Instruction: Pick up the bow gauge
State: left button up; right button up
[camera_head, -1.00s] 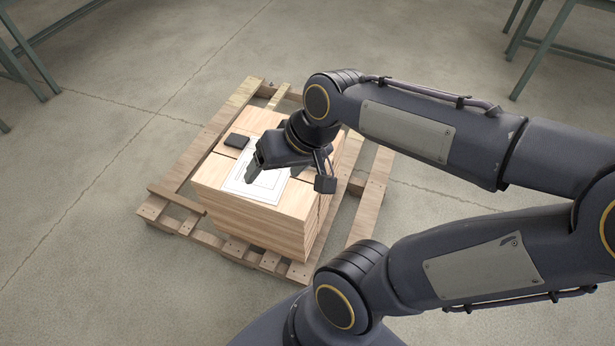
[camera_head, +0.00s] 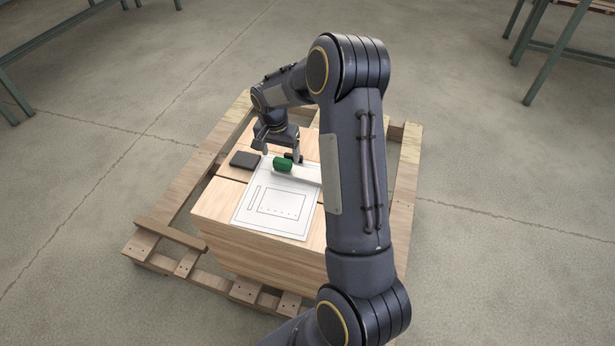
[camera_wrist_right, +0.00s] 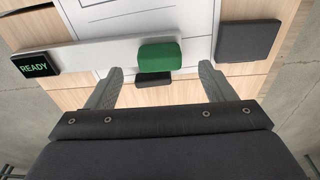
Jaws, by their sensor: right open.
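The bow gauge is a long pale bar with a green grip block (camera_head: 283,164), lying across the white drawing sheet (camera_head: 270,219) on the wood stack. In the right wrist view the green grip (camera_wrist_right: 160,56) sits on the bar (camera_wrist_right: 95,53), with a black display reading READY (camera_wrist_right: 35,65) at the left end and a small black block under the grip. My right gripper (camera_head: 281,153) is open at the far side of the gauge. Its two fingers (camera_wrist_right: 160,70) stand apart on either side of the grip, not closed on it. My left gripper is not in view.
A dark square pad (camera_head: 245,160) lies left of the gauge on the stack; it also shows in the wrist view (camera_wrist_right: 248,40). The wood stack (camera_head: 250,248) rests on a pallet (camera_head: 170,233). Green-legged tables stand at the back corners. Concrete floor around is clear.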

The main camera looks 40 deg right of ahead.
aim_at(282, 160)
jog(key=f, duration=0.1)
jog(key=f+b, duration=0.1)
jog(key=f, duration=0.2)
jog(key=shift+w+d+f, duration=0.15)
jog(key=shift+d+f, duration=0.2)
jog(key=shift+d, duration=0.05)
jog(key=shift+c, duration=0.2)
jog(key=c, duration=1.4)
